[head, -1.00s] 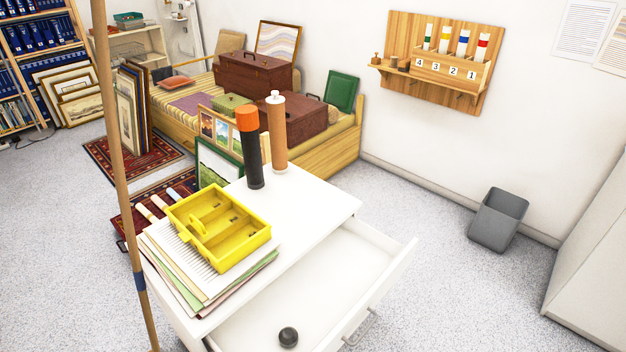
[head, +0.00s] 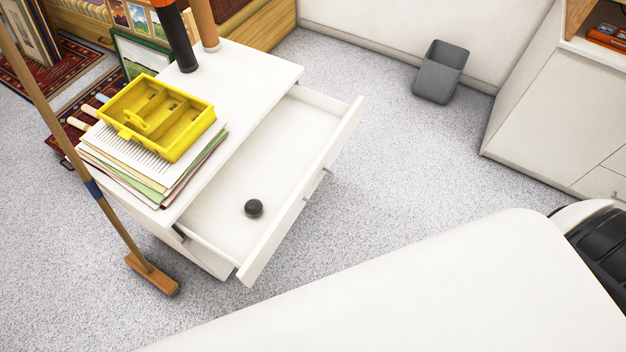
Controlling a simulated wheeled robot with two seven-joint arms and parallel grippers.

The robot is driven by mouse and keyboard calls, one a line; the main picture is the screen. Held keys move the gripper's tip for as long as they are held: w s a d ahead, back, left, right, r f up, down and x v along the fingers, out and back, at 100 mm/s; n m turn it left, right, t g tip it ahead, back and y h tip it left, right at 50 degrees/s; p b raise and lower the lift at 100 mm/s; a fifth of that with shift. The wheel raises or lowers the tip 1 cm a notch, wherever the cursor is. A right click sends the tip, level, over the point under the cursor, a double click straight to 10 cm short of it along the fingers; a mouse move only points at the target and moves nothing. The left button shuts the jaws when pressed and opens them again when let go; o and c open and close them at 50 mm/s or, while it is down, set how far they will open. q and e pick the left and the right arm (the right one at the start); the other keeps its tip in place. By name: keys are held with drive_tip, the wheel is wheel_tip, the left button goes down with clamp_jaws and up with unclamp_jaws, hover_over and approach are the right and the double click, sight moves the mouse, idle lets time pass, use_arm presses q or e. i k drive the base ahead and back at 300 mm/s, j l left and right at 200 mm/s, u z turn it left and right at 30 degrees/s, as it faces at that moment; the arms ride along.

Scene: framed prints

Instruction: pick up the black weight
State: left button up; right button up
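The black weight (head: 254,208) is a small dark round piece. It lies on the floor of the open white drawer (head: 287,150), towards the drawer's near end. Nothing covers it. Neither of my grippers shows in the head view, so their state is hidden.
The drawer juts from a white cabinet (head: 255,72). On its top are a yellow divided tray (head: 190,128) on stacked papers (head: 150,180) and a black cylinder (head: 178,42). A broom (head: 120,222) stands at left. A grey bin (head: 441,72) stands beyond. A large white surface fills the lower right.

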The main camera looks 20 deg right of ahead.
sight(253, 209)
drive_tip(key=l, duration=0.6)
drive_tip(key=k+l+u, duration=0.1)
drive_tip(key=l, duration=0.5)
drive_tip(key=k+l, duration=0.1)
drive_tip(key=l, duration=0.5)
drive_tip(key=k+l+u, duration=0.1)
drive_tip(key=l, duration=0.5)
